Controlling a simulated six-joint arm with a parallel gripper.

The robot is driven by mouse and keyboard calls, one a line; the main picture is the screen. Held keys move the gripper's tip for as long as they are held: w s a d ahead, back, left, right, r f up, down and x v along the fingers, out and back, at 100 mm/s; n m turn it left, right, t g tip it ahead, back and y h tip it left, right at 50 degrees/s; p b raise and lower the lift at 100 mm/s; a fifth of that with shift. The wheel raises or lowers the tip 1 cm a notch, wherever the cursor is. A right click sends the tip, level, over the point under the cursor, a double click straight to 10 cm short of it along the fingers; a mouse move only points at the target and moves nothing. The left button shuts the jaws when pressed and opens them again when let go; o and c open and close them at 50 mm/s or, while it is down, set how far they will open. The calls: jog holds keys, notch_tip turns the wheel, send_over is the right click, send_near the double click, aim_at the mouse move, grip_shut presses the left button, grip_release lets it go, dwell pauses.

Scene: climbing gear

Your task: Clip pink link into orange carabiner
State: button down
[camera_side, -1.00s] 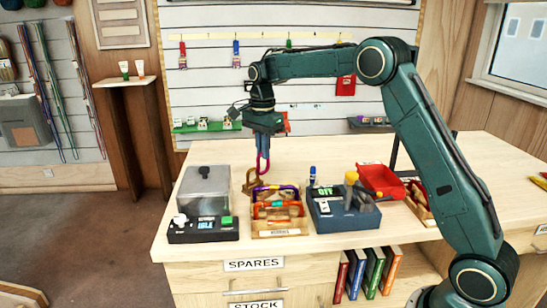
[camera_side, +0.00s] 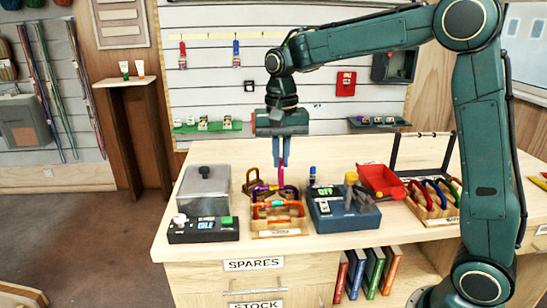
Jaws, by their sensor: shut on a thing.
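My gripper (camera_side: 281,163) points straight down over the wooden rack (camera_side: 278,234) and is shut on the pink link (camera_side: 282,177). The link hangs upright below the fingertips, and its lower end overlaps the carabiners at the back of the rack. The orange carabiner (camera_side: 268,204) lies in the rack, in front of a purple carabiner (camera_side: 258,189). At this size I cannot tell whether the pink link touches or passes through any carabiner.
A grey-lidded box with a control panel (camera_side: 204,228) stands left of the rack. Farther right are a red bin (camera_side: 380,179) and a rack of coloured carabiners (camera_side: 433,205). Bare tabletop lies behind.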

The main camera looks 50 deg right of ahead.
aim_at(281, 181)
jog(key=shift+f, duration=0.15)
jog(key=shift+f, duration=1.45)
jog(key=shift+f, duration=1.85)
dwell(1.6)
jog(key=shift+s+d, duration=1.15)
jog(key=shift+s, duration=0.05)
dwell(1.7)
